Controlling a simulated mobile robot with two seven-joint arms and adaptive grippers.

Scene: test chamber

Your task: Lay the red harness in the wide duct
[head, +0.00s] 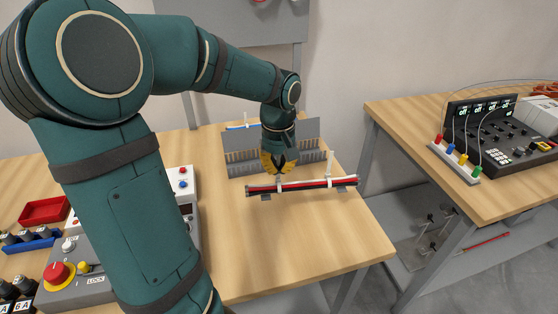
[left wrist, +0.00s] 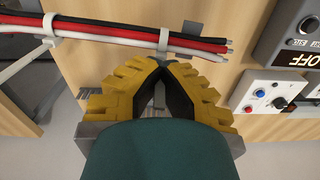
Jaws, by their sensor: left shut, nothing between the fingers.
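A bundle with red, black and white strands, the red harness (head: 300,185), lies across the front of the table's far part, held by white clips. In the left wrist view the red strand (left wrist: 130,40) runs beside the black and white ones. Behind it stand grey slotted duct walls (head: 240,165); I cannot tell which duct is the wide one. My left gripper (head: 279,172), with yellow fingers, points down just behind the harness near its middle. In the left wrist view its fingertips (left wrist: 157,66) meet, empty, close to a white clip (left wrist: 163,38). My right gripper is not in view.
A grey control box (head: 75,270) with a red button and a red tray (head: 44,211) are at the left. A white box (head: 183,182) with knobs stands left of the ducts. The front right of the table is clear. A second table (head: 400,110) holds a black console (head: 490,130).

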